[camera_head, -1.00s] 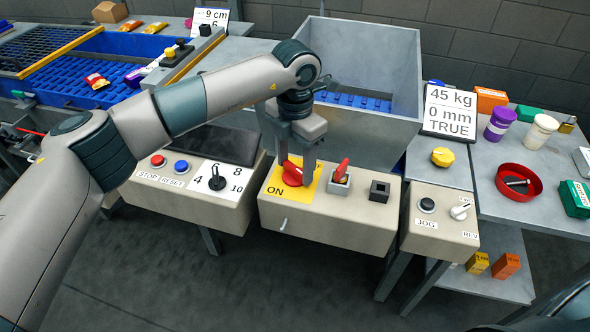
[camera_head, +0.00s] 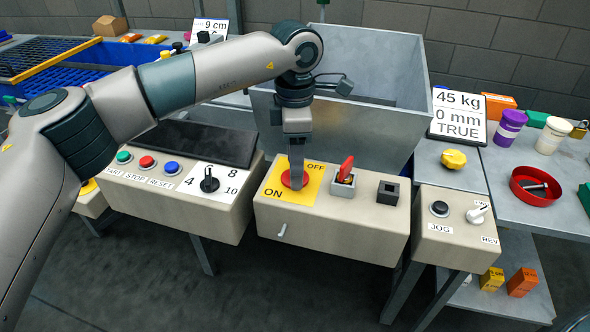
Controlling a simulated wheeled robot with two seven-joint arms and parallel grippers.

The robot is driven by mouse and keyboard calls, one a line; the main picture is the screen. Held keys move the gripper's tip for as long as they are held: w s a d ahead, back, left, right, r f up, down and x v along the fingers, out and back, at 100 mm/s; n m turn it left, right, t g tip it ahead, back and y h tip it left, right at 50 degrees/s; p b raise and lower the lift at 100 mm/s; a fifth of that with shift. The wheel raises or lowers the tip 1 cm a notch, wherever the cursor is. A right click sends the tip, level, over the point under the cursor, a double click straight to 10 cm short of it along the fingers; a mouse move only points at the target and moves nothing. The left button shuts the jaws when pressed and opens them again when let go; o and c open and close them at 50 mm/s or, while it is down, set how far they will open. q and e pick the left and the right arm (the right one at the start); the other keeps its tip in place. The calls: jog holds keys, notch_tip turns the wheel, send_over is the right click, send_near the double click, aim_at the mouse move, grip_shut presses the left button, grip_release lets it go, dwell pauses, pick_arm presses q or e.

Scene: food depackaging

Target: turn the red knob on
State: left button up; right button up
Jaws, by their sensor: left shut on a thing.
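The red knob (camera_head: 286,181) is on a yellow plate (camera_head: 309,190) marked OFF at the upper right and ON at the lower left, on top of the middle beige control box. My left gripper (camera_head: 296,183) points down and is shut on the red knob, hiding much of it. The knob's exact pointing direction is hard to tell behind the fingers. My right gripper is not in view.
A red switch in a grey housing (camera_head: 343,182) and a black square socket (camera_head: 388,192) stand just right of the plate. A grey hopper (camera_head: 375,65) rises behind. The left box has a black selector (camera_head: 209,181); the right box has a white knob (camera_head: 477,214).

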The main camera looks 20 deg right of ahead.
pick_arm(q)
jog(key=m+b, duration=0.1)
jog(key=m, duration=0.2)
jog(key=shift+m+b, duration=0.4)
jog(key=shift+m, duration=0.3)
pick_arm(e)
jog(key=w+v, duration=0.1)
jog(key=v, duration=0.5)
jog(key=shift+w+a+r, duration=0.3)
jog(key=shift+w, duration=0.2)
pick_arm(q)
jog(key=shift+r, duration=0.1)
jog(key=o, duration=1)
jog(key=shift+o, duration=0.2)
notch_tip(320, 180, up, 17)
jog(key=shift+r, duration=0.15)
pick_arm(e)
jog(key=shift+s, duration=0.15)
